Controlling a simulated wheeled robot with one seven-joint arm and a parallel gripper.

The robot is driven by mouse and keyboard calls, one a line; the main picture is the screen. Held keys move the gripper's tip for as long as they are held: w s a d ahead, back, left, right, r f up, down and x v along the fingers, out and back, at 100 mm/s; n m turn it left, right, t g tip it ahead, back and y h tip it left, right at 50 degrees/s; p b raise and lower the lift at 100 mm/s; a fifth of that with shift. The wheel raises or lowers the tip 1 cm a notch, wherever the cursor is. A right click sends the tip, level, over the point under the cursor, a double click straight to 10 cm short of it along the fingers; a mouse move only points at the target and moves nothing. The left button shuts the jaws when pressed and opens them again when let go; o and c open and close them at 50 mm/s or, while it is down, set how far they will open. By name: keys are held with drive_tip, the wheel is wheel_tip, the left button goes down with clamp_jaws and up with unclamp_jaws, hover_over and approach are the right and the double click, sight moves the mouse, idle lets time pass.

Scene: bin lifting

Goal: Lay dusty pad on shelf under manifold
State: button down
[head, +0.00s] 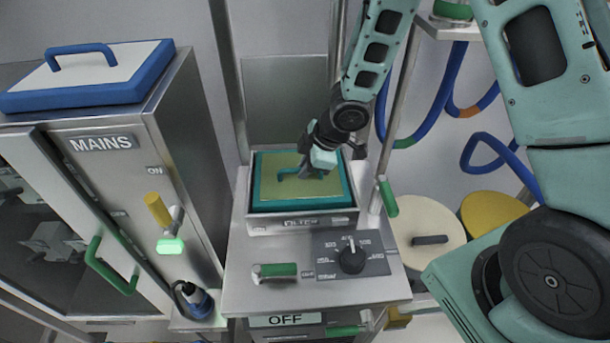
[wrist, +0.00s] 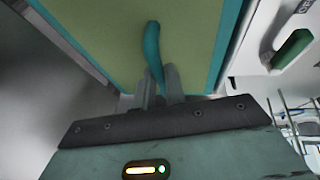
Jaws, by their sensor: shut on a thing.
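The dusty pad (head: 268,190) has a teal frame, a yellow-green face and a teal handle. It sits in the metal filter tray (head: 300,224) on top of the steel cabinet in the head view. In the wrist view the pad (wrist: 195,40) fills the top middle, with its handle (wrist: 152,45) running down between my fingers. My gripper (head: 312,172) is shut on the handle; the fingers also show in the wrist view (wrist: 160,85). A metal ledge (head: 440,30) with blue hoses below it shows at the top right; I cannot tell whether it is the manifold's shelf.
A white pad with blue edges (head: 90,75) lies on the MAINS cabinet (head: 105,143) at left. A dial (head: 351,256) and a green-handled lever (head: 275,270) are in front of the tray. A post (head: 400,110) and blue hoses (head: 440,100) stand right of it.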

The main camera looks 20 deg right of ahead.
drive_tip(key=shift+r+p, duration=1.3)
drive_tip(key=shift+r, duration=1.4)
